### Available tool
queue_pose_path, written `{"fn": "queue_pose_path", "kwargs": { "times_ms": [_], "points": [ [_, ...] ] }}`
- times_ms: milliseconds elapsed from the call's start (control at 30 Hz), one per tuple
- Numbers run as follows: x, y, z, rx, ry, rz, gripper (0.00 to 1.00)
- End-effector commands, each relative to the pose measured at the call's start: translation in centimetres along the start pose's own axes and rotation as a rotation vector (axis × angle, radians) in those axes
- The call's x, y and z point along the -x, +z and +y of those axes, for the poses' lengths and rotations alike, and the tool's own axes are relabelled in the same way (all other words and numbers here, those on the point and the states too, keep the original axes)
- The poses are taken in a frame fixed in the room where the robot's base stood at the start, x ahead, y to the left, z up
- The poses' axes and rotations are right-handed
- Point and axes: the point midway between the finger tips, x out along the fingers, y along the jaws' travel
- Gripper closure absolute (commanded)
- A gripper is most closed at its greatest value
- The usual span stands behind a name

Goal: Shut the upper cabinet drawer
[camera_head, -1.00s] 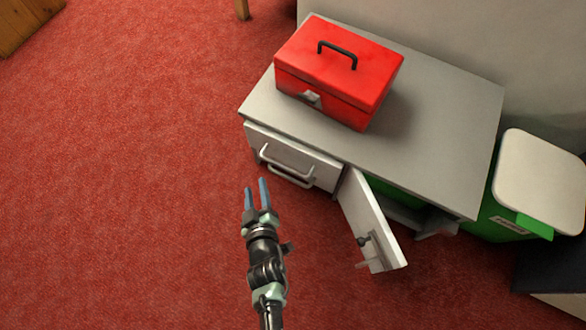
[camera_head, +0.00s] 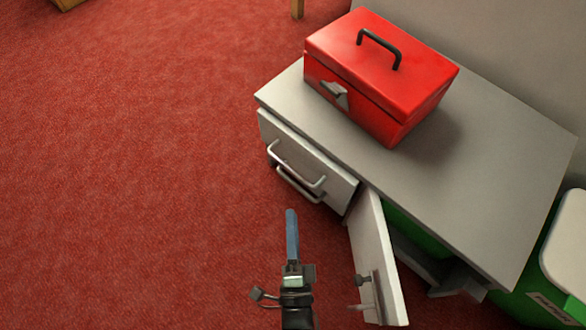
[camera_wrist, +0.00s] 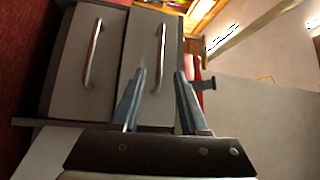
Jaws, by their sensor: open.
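The grey cabinet (camera_head: 480,150) has two drawers at its left end, with bar handles. The upper drawer (camera_head: 338,180) has a pale front just under the cabinet top; I cannot tell how far it stands out. In the wrist view the upper drawer (camera_wrist: 146,75) is the right of two sideways fronts, and the lower drawer (camera_wrist: 65,75) is left of it. My gripper (camera_head: 292,215) is in front of the drawers, apart from them in the head view, its fingers overlapping there. In the wrist view my gripper (camera_wrist: 160,73) shows two spread fingers with nothing between them.
A cabinet door (camera_head: 375,250) stands open right of my gripper. A red toolbox (camera_head: 375,75) with a black handle sits on the cabinet top. A green bin with a white lid (camera_head: 568,240) stands at the right. The red carpet to the left is clear.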

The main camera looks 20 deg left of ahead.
Motion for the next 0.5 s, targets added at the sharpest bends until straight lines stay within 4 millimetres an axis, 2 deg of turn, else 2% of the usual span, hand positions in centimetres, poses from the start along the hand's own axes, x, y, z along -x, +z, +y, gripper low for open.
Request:
{"fn": "queue_pose_path", "kwargs": {
  "times_ms": [167,500],
  "points": [
    [-2.8,0.0,0.2,0.001,-0.006,0.001,0.56],
    [-9.7,0.1,0.3,0.003,-0.004,0.0,0.56]
  ]
}}
